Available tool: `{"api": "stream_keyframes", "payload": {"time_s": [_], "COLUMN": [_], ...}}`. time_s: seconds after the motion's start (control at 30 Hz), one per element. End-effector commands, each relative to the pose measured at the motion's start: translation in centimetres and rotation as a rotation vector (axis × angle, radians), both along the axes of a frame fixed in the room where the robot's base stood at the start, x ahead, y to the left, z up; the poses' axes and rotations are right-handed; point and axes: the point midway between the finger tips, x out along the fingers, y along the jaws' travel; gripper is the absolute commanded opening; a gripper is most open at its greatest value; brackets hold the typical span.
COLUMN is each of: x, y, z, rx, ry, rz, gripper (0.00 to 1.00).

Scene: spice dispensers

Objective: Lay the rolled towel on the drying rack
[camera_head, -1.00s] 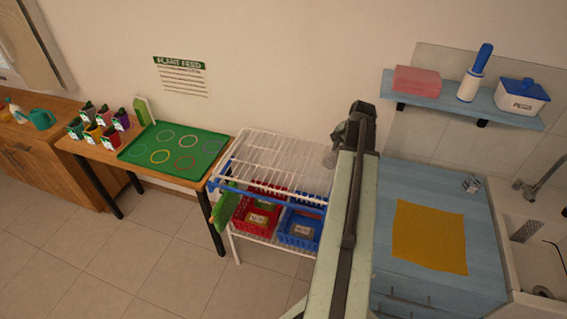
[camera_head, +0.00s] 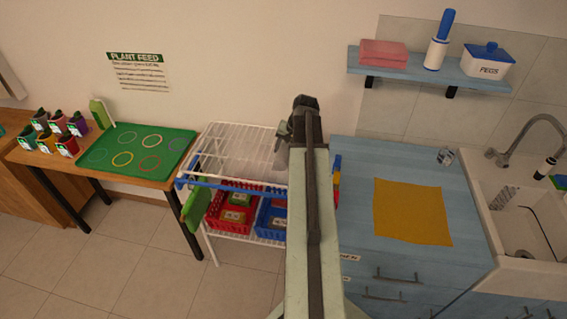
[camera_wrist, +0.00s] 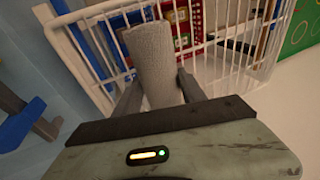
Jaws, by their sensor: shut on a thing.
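The rolled towel is a grey, rough-textured roll (camera_wrist: 153,55), held between the fingers of my gripper (camera_wrist: 158,92) in the wrist view. The drying rack is a white wire frame (camera_wrist: 215,58) beneath and around it in that view. In the head view the rack (camera_head: 235,142) stands between the green-topped table and the blue counter. The towel shows as a pale grey shape (camera_head: 282,157) at the rack's right end, partly hidden by my arm. I cannot tell whether the towel touches the wires. My gripper (camera_head: 285,140) is mostly hidden there.
Red (camera_head: 229,216) and blue (camera_head: 270,219) baskets sit on the shelf below the rack. A green mat with rings (camera_head: 137,158) lies on the table to the left. A blue counter with a yellow cloth (camera_head: 412,212) and a sink are to the right.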

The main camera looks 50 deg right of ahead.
Motion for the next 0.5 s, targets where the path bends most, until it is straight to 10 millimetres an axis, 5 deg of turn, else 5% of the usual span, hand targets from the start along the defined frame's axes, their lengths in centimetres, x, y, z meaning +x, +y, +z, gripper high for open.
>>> {"api": "stream_keyframes", "payload": {"time_s": [0.23,0.5], "x": [0.0,-0.1], "y": [0.0,-0.1], "z": [-3.8,-3.5], "rx": [0.0,0.001], "ry": [0.0,0.0], "rz": [-0.001,-0.002], "gripper": [0.03,0.03]}}
